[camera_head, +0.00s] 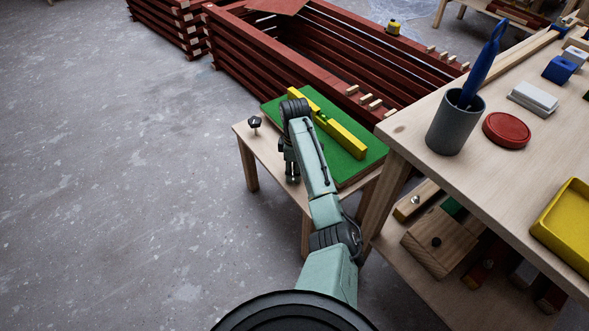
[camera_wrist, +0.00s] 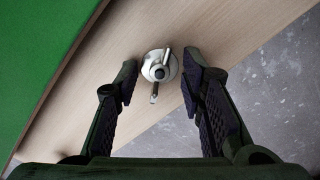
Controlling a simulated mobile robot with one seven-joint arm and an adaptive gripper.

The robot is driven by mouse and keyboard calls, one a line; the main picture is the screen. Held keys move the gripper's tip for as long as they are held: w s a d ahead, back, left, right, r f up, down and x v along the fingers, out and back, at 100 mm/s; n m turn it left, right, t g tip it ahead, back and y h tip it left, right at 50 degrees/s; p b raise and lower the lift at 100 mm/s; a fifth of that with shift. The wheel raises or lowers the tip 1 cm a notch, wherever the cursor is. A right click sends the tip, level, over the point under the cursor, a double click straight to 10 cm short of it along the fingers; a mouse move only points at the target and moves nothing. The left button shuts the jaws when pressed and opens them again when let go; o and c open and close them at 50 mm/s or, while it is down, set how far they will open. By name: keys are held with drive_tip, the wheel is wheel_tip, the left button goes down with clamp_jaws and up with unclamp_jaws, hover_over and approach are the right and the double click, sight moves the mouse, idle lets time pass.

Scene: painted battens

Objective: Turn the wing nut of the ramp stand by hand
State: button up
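The ramp stand is a low wooden bench (camera_head: 267,150) with a green board (camera_head: 345,166) on it. The wing nut (camera_wrist: 159,66) is a pale metal piece with a round hub and two short wings, seen from above on the bare wood beside the green board. My gripper (camera_wrist: 159,80) is open, with one finger on each side of the wing nut. I cannot tell whether either finger touches it. In the head view my gripper (camera_head: 292,178) points down over the bench top, and the wing nut is hidden there.
A dark knob (camera_head: 254,122) stands at the bench's far left corner. A yellow spirit level (camera_head: 326,121) lies on the green board. A worktable (camera_head: 408,128) with a grey cup (camera_head: 455,123) stands close on the right. Red battens (camera_head: 300,55) are stacked behind. The floor at left is clear.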

drive_tip(key=shift+c, duration=0.5)
clamp_jaws()
